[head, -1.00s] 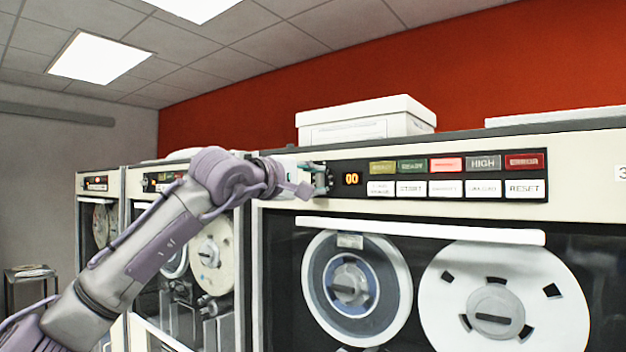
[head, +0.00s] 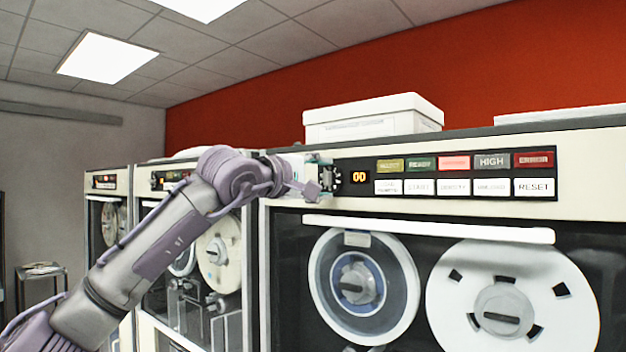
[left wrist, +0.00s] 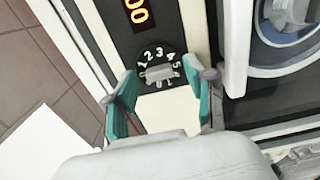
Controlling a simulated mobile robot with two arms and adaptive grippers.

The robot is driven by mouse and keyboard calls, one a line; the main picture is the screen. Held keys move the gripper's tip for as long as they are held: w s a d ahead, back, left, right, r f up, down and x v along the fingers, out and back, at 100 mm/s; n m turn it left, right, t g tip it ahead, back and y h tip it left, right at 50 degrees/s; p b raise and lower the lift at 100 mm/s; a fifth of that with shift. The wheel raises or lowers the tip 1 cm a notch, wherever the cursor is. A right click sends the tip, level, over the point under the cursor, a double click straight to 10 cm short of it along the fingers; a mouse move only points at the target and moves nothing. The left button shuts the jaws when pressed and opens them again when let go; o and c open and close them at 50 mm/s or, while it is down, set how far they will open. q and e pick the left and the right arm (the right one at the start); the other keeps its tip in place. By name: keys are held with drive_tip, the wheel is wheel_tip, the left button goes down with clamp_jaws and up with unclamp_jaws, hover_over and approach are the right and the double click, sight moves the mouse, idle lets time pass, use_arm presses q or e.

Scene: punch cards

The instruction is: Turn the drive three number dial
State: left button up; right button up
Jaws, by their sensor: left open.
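The number dial (left wrist: 160,73) shows in the left wrist view as a light grey bar knob ringed by white numerals on the black panel. Beside it an orange display (left wrist: 138,10) reads 00, and the same display shows in the head view (head: 359,176). My left gripper (left wrist: 163,92) is open, its teal-padded fingers on either side of the dial's lower part. I cannot tell whether the fingers touch it. In the head view my left gripper (head: 328,179) is at the panel's left end and covers much of the dial. My right gripper is not in view.
Right of the display are coloured indicators and white buttons, including RESET (head: 533,187). Below is a glass front with two tape reels (head: 362,285). A white box (head: 372,118) stands on top of the cabinet. More tape drives stand to the left.

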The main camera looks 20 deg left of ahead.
use_arm(q)
drive_tip(key=v, duration=1.2)
drive_tip(key=shift+w, duration=0.1)
